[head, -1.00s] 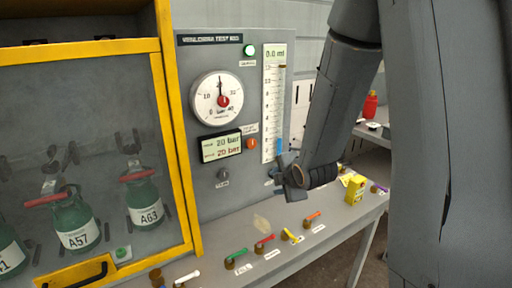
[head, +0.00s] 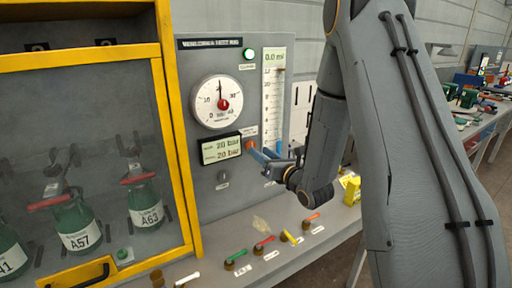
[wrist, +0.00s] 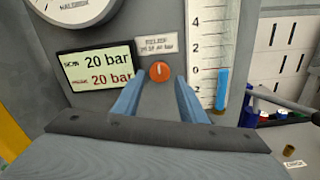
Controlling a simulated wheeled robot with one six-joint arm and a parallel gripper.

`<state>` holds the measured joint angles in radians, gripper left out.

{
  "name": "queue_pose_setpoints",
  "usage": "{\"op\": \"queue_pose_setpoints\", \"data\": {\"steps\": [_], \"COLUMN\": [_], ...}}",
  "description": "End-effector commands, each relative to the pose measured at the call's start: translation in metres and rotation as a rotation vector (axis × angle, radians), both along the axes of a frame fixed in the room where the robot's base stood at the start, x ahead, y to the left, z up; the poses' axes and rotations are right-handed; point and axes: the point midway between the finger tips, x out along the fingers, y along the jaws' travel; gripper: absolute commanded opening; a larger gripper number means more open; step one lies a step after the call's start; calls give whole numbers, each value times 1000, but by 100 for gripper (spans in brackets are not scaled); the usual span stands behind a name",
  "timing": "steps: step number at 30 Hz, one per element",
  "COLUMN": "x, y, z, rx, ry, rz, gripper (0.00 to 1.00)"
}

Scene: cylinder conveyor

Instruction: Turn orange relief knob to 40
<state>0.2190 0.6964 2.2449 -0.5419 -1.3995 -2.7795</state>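The orange relief knob (wrist: 159,71) is on the grey panel below a small relief label, in the middle of the wrist view. My gripper (wrist: 159,84) is open, with one blue finger on each side of the knob's lower part as seen. Whether the fingers touch it or are still short of it, I cannot tell. The display (wrist: 95,66) left of the knob reads 20 bar on both lines, the lower one in red. It also shows in the head view (head: 221,148).
A round gauge (head: 217,101) is above the display, its needle pointing up. A scale tube (head: 273,95) stands right of the knob. Small coloured valve handles (head: 263,242) line the bench below. A yellow-framed cabinet (head: 178,150) with green bottles is at left.

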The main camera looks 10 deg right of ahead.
Motion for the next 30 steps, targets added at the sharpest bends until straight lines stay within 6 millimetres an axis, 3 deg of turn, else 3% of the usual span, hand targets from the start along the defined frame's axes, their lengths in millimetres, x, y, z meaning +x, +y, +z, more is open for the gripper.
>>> {"op": "queue_pose_setpoints", "data": {"steps": [9,19,25,30], "x": [36,40,40,40], "y": [13,14,14,13], "z": [1,0,0,0], "rx": [2,3,3,9], "ry": [1,2,2,4], "rz": [2,0,0,0], "gripper": [38,38,8,8]}}
